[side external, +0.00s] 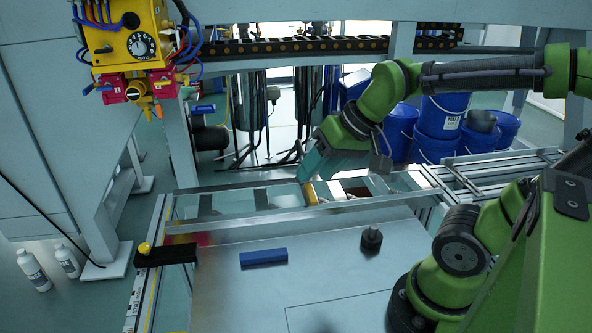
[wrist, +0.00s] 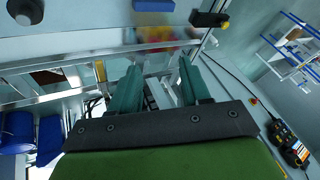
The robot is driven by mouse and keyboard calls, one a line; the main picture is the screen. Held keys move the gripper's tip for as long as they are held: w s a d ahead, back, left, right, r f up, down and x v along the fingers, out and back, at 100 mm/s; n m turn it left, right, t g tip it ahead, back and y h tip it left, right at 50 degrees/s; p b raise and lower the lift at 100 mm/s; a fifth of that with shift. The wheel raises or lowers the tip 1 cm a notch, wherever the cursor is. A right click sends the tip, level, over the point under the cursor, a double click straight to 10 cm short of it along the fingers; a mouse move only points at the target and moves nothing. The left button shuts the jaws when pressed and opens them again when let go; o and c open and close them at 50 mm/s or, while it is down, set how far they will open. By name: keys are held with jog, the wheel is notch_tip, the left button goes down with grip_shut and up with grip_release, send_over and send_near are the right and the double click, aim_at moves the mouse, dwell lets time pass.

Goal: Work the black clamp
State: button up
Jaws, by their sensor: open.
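The black clamp (side external: 166,255) is a dark bar with a yellow knob at its left end. It sits at the left edge of the metal table in the side view. In the wrist view the clamp (wrist: 209,20) shows near the top, right of centre. My gripper (side external: 304,178) is above the frame rails behind the table, well to the right of the clamp and apart from it. In the wrist view my gripper (wrist: 158,68) has its two teal fingers spread, with nothing held between them.
A blue block (side external: 263,258) and a black knobbed piece (side external: 371,241) stand on the table (side external: 225,300). Metal rails (side external: 300,212) run along its back edge. A yellow control box (side external: 128,45) hangs at upper left. Blue buckets (side external: 435,125) stand behind. The tabletop between block and clamp is clear.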

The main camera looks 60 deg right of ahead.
jog(key=w+d+m+g+h, duration=0.1)
jog(key=w+d+m+g, duration=0.1)
jog(key=w+d, duration=0.75)
jog(key=m+g+h, duration=0.1)
jog(key=m+h, duration=0.1)
jog(key=h, duration=0.2)
send_near(299, 145)
jog(key=x, duration=0.9)
jog(key=shift+d+f, duration=0.1)
jog(key=shift+f, duration=0.05)
grip_shut()
